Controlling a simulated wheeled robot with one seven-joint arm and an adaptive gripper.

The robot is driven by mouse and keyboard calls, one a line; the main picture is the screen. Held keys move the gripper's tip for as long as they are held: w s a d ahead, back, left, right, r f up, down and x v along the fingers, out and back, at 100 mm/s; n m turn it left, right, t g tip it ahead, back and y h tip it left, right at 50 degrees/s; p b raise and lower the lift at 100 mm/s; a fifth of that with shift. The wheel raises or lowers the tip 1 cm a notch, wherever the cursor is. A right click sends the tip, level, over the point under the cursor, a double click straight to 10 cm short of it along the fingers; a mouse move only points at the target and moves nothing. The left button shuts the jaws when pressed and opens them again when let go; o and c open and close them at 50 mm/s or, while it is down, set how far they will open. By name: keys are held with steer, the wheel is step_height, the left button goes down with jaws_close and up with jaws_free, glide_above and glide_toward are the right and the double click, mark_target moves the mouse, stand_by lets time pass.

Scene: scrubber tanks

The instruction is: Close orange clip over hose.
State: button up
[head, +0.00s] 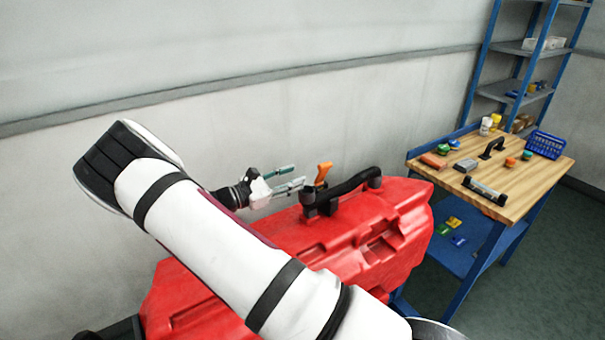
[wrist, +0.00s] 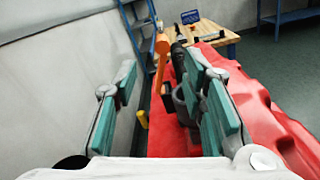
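The orange clip (head: 323,173) stands raised above a black holder (head: 318,203) on the red tank (head: 372,248). The black hose (head: 352,185) runs from the holder to the right and bends down into the tank top. In the wrist view the clip (wrist: 161,58) is upright, ahead and between the fingers, with the hose (wrist: 178,62) just right of it. My gripper (head: 290,180) is open, just left of the clip and apart from it. Its teal finger pads also show in the wrist view (wrist: 165,105), with nothing held between them.
A wooden-topped workbench (head: 520,190) with several small items stands to the right of the tank, with a blue basket (head: 545,144) on it. A blue shelf rack (head: 517,75) is behind it. The grey wall (head: 240,110) runs close behind the tank.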

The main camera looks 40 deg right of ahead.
steer(key=shift+a, duration=0.4)
